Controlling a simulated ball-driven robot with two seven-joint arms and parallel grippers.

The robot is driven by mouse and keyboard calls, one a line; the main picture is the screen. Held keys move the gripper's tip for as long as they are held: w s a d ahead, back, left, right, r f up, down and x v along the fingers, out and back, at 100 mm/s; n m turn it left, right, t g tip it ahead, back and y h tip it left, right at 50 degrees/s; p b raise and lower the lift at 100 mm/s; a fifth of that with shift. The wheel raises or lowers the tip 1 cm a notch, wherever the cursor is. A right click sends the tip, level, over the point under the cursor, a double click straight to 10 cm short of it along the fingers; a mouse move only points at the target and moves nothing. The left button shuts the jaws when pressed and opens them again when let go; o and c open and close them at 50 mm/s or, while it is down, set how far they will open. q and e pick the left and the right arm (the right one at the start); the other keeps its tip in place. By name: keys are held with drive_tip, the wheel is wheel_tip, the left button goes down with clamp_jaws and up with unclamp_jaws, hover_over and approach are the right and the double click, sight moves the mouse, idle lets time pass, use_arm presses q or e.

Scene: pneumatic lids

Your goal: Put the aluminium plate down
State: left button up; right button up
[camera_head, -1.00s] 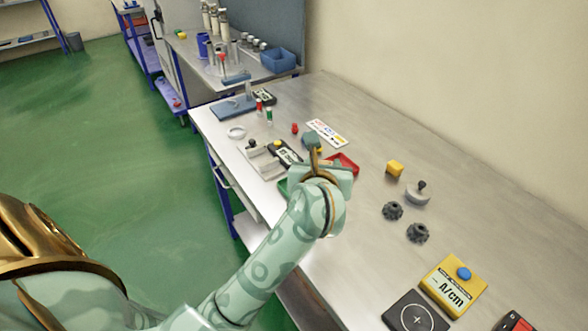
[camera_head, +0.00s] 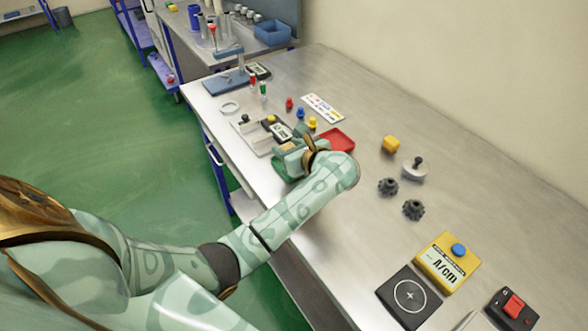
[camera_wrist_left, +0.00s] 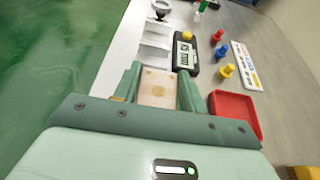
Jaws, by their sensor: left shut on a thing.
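My left gripper (camera_head: 288,153) reaches over the bench beside the meter and the red tray. In the wrist view its fingers (camera_wrist_left: 157,92) are shut on a pale, beige-looking flat plate (camera_wrist_left: 157,86), taken as the aluminium plate. The plate lies flat between the two fingers; whether it touches anything below cannot be told. My right gripper is not in view.
A dark meter (camera_head: 281,132) stands beside the fixture. A red tray (camera_head: 338,141) lies right of the gripper, with coloured pegs (camera_head: 300,113) and a label card (camera_head: 323,108) behind. Dark knobs (camera_head: 413,209) and a yellow instrument (camera_head: 446,262) stand nearer.

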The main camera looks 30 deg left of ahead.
use_arm(q)
drive_tip(key=w+f+b, duration=0.2)
drive_tip(key=f, duration=0.1)
drive_tip(key=shift+w+a, duration=0.2)
drive_tip(key=shift+a, duration=0.2)
drive_tip(key=f+b, duration=0.2)
drive_tip(key=f, duration=0.1)
drive_tip(key=shift+w+a+f, duration=0.15)
drive_tip(key=shift+w+f, duration=0.05)
drive_tip(key=shift+f, duration=0.05)
drive_tip(key=shift+r, duration=0.15)
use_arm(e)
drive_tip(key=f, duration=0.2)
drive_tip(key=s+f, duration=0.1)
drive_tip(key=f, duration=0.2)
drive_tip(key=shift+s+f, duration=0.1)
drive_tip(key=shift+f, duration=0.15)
use_arm(q)
drive_tip(key=shift+s, duration=0.1)
